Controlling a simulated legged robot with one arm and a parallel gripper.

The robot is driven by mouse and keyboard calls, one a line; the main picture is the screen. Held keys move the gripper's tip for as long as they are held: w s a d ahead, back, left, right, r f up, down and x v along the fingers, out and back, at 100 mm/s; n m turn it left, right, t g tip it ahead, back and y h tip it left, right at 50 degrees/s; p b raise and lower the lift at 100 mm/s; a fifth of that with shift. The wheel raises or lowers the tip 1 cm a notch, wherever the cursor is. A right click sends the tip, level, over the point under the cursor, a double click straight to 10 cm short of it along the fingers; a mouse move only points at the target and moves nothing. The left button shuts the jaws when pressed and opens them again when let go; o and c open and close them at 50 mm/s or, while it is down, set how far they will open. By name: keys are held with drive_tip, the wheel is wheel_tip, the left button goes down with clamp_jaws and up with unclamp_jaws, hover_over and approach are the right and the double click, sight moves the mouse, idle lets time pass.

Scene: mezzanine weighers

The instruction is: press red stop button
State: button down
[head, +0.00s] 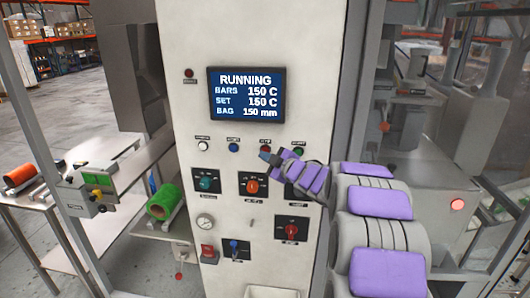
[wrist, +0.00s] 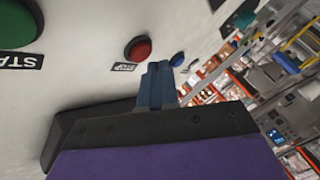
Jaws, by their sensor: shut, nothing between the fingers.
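The red stop button (head: 265,147) sits in a row of round buttons on the light panel, below the display. In the wrist view the red button (wrist: 138,48) has a black label under it that appears upside down. My gripper (head: 264,154) is shut and empty, its blue-grey fingertips just in front of the panel and partly over the red button in the head view. In the wrist view the fingertips (wrist: 158,66) are close beside the red button, on its lower right. I see no clear contact.
A green start button (wrist: 18,22) and a blue button (wrist: 177,59) flank the red one. The display (head: 247,94) reads RUNNING. Several rotary switches, including an orange one (head: 252,187), sit below the row. A bench with a green roll (head: 163,202) is at left.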

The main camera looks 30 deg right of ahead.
drive_tip(key=shift+w+d+r+p, duration=0.15)
drive_tip(key=shift+w+p, duration=0.1)
drive_tip(key=shift+p, duration=0.15)
drive_tip(key=shift+w+d+p, duration=0.25)
drive_tip(key=shift+w+p, duration=0.15)
idle(0.7)
drive_tip(key=shift+s, duration=0.1)
idle(0.3)
drive_tip(key=shift+s+a+b, duration=0.3)
drive_tip(key=shift+s+a, duration=0.15)
drive_tip(key=shift+s, duration=0.15)
drive_tip(key=s+a+b, duration=0.1)
drive_tip(key=s, duration=0.1)
drive_tip(key=s+a, duration=0.2)
drive_tip(key=shift+s+b, duration=0.1)
drive_tip(key=shift+b, duration=0.3)
idle(0.8)
